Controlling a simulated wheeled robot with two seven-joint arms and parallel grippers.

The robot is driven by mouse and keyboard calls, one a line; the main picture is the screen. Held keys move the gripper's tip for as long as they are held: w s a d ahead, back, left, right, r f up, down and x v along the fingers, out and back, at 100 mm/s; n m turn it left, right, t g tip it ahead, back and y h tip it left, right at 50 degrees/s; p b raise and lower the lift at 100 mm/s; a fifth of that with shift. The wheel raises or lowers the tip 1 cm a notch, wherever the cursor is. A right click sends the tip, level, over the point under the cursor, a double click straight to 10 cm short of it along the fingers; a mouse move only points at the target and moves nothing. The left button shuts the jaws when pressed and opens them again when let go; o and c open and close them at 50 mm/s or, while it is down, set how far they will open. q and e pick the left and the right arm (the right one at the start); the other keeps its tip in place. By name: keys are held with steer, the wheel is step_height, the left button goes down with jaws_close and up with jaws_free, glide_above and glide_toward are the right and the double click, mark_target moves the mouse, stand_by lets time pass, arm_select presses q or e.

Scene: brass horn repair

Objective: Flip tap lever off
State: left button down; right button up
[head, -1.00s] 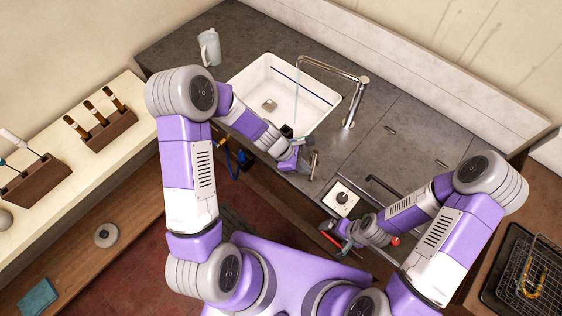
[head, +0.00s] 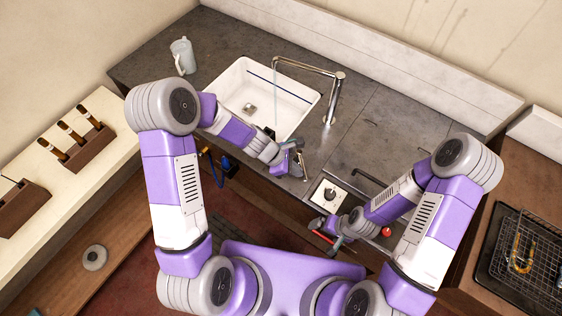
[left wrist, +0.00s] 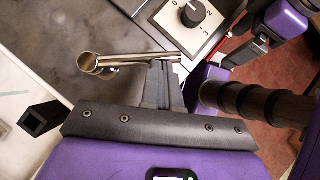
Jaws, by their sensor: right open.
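The chrome tap (head: 338,82) arches over the white sink (head: 250,95), and a thin stream of water falls from its spout. A short metal lever (head: 299,147) stands on the counter front; it also shows as a shiny bar on a round post in the left wrist view (left wrist: 125,60). My left gripper (head: 297,160) is beside this lever. In the left wrist view its fingers (left wrist: 164,78) look together, with their tips at the bar's right end; whether they touch it is unclear. My right gripper (head: 328,236) is open, low in front of the knob panel.
A panel with a black knob (head: 329,194) is set in the counter right of the lever. A pale jug (head: 183,57) stands at the back left. A wire basket (head: 530,260) sits at the right. The counter right of the tap is mostly clear.

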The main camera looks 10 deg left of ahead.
arm_select(q)
steer(key=s+a+f+p+v, duration=0.1)
steer(key=s+p+v, duration=0.1)
steer(key=v, duration=1.1)
steer(key=shift+s+a+p, duration=0.2)
steer(key=shift+p, duration=0.1)
arm_select(e)
steer(key=r, duration=0.2)
steer(key=shift+s+a+r, duration=0.15)
steer(key=shift+a+r, duration=0.05)
steer(key=shift+r, duration=0.1)
